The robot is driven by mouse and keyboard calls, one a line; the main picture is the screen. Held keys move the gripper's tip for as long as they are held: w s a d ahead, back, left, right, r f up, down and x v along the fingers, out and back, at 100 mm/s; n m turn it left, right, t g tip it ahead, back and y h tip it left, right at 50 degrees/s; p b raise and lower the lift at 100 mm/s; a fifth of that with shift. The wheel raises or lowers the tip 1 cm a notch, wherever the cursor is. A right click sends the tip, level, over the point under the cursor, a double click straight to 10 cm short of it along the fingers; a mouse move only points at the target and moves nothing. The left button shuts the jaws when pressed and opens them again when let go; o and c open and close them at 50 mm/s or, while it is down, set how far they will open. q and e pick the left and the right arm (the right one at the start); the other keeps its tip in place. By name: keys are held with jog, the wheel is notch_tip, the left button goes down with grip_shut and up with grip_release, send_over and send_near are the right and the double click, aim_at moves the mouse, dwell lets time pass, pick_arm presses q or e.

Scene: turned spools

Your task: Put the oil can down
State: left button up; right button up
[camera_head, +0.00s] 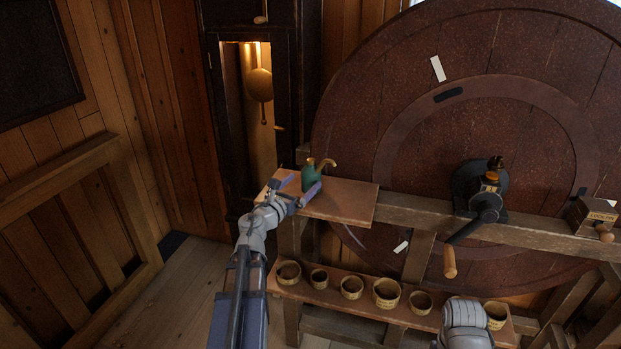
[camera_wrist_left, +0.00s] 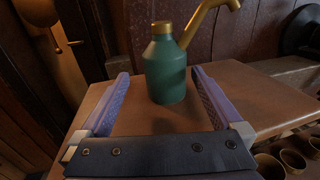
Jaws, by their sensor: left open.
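The oil can (camera_head: 311,178) is green with a brass cap and a brass spout. It stands upright on a small wooden shelf (camera_head: 345,200) at the left end of the big wheel's frame. It also shows in the left wrist view (camera_wrist_left: 166,78). My left gripper (camera_head: 297,187) is open, with one finger on each side of the can. In the left wrist view a gap shows between the can and both fingers (camera_wrist_left: 160,92). My right gripper is not seen; only part of my right arm shows at the bottom right of the head view.
A large dark red wheel (camera_head: 400,85) with a crank (camera_head: 463,240) stands behind the shelf. Several small round tubs (camera_head: 387,292) stand on a lower plank. A tall clock case with a pendulum (camera_head: 259,85) is behind to the left. The shelf's right part is bare.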

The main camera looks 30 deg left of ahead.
aim_at(305, 180)
pick_arm(q)
jog(key=shift+w, duration=0.1)
jog(key=shift+w, duration=1.3)
jog(key=shift+w+d+r, duration=0.1)
jog(key=shift+w+r, duration=0.1)
jog(key=w, duration=0.3)
jog(key=w+p, duration=0.1)
jog(key=shift+w+d+r, duration=0.25)
jog(key=shift+w+r, duration=0.05)
jog(key=shift+w, duration=0.1)
jog(key=shift+s, duration=0.1)
grip_shut()
notch_tip(305, 180, up, 10)
jog(key=p, duration=1)
